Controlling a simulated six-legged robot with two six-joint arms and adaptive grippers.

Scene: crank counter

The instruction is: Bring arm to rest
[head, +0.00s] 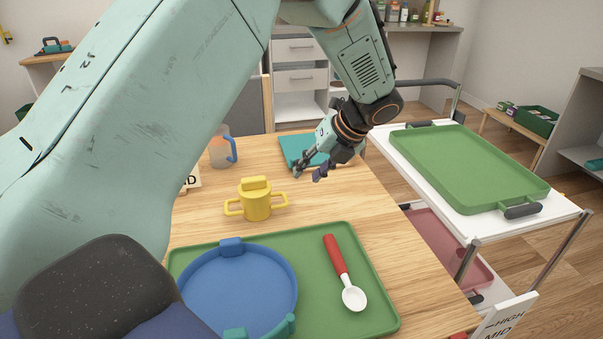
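My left arm comes in from the left and arches over the table. Its gripper (309,174) hangs above the back right part of the wooden table (215,215), in front of a teal flat item (293,146). Its two dark fingers are apart and nothing shows between them. My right gripper is not in view.
A yellow two-handled cup (257,204) and a clear mug with a blue handle (219,152) stand on the table. A green tray (312,270) holds a blue plate (240,290) and a red-handled spoon (340,268). A white cart (450,210) carries another green tray (465,165).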

